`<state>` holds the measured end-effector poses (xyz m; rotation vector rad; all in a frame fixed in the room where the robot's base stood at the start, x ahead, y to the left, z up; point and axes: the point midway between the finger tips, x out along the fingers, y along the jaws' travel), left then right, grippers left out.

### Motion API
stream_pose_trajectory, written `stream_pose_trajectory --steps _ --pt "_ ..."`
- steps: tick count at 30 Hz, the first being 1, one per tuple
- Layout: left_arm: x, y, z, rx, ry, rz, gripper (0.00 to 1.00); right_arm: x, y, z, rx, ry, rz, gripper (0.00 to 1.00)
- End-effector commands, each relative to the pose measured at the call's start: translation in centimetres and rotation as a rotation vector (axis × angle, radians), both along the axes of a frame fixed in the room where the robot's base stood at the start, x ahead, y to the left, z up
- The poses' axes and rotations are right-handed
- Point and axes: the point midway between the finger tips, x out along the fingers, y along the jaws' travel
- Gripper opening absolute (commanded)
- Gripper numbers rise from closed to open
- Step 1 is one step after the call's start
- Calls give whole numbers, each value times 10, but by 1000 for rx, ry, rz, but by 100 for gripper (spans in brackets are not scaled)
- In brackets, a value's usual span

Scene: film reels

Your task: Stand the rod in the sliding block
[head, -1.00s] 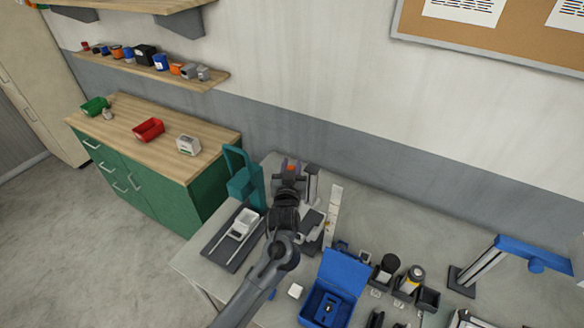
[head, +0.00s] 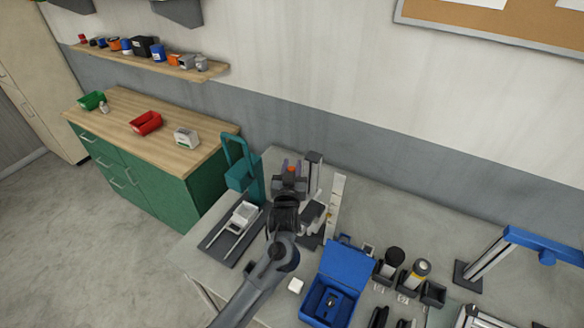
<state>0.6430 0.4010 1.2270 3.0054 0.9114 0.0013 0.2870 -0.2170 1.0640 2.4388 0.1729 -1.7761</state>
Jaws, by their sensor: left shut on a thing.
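The sliding block appears to be the pale block (head: 245,210) on a dark base with light rails (head: 228,238), at the left of the bench in the head view. My left gripper (head: 289,176) is right of and behind it, above the bench, pointing away from the camera. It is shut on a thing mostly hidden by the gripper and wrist. The block's hole is too small to make out. My right gripper is not in view.
A teal press-like stand (head: 240,172) rises behind the sliding block. A grey upright device (head: 314,170) stands close right of my gripper. An open blue case (head: 345,262), dark holders and a blue-armed stand (head: 540,243) lie to the right. The back right bench is clear.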

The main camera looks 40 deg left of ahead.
Motion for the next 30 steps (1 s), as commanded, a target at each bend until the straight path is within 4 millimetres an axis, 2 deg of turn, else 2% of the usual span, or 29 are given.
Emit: stream_pose_trajectory --steps 30 --pt "0 0 0 1 -1 0 0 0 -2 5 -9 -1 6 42"
